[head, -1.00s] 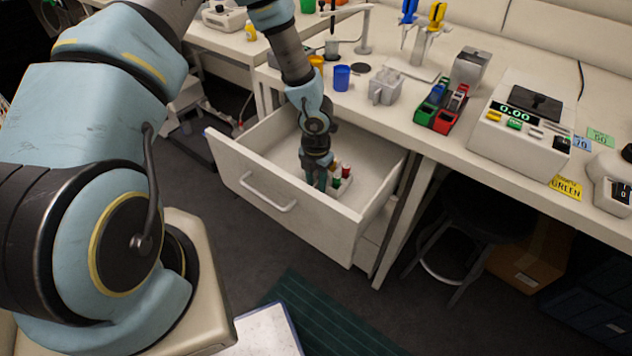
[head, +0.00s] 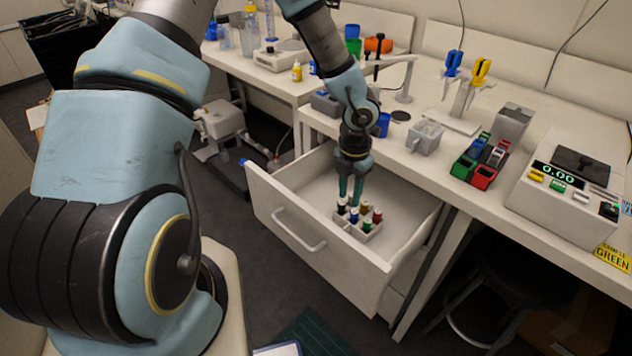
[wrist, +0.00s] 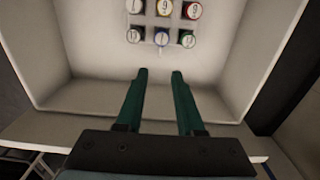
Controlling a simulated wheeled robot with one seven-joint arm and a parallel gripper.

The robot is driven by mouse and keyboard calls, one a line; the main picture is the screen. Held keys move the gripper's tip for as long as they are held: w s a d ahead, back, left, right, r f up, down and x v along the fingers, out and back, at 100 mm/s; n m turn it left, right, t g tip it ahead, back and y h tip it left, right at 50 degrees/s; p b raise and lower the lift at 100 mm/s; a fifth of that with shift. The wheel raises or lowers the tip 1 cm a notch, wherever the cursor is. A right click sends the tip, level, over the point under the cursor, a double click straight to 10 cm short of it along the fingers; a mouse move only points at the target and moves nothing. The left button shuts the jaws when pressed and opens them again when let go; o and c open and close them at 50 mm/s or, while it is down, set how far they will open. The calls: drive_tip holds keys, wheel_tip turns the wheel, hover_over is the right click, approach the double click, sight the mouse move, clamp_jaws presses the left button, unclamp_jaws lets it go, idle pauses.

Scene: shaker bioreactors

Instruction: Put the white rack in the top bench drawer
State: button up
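The white rack (head: 357,224) sits inside the pulled-out top bench drawer (head: 315,250), on its floor, and holds several vials with coloured caps. The wrist view shows the rack (wrist: 162,23) and its numbered vial caps at the top of the picture, beyond the fingertips. My gripper (head: 350,200) is over the drawer, just above and behind the rack in the head view. In the wrist view its two green fingers (wrist: 158,72) stand apart with nothing between them. The rack looks upright and apart from the fingers.
On the bench above stand a grey container (head: 426,137), a red, green and blue block holder (head: 480,162), a balance (head: 562,185) and a pipette stand (head: 462,105). A dark stool (head: 500,280) is under the bench. The drawer floor around the rack is clear.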

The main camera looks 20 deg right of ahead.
drive_tip(key=w+a+r+n+y, duration=0.1)
drive_tip(key=w+a+r+n, duration=0.1)
drive_tip(key=a+r+n, duration=0.65)
drive_tip(key=w+a+r+n, duration=0.3)
drive_tip(key=a+n, duration=0.7)
drive_tip(key=n, duration=0.5)
drive_tip(key=s+a+r+n, duration=0.1)
drive_tip(key=a+n, duration=0.3)
drive_tip(key=n, duration=0.4)
drive_tip(key=s+a+r+n+t, duration=0.1)
drive_tip(key=a+r+n, duration=0.3)
drive_tip(key=n, duration=0.3)
drive_tip(key=s+a+r+n+h, duration=0.1)
drive_tip(key=s+a+r+n, duration=0.1)
drive_tip(key=n, duration=0.6)
drive_tip(key=shift+a+r+n+t, duration=0.35)
drive_tip(key=shift+a+r, duration=0.4)
drive_tip(key=shift+a, duration=0.15)
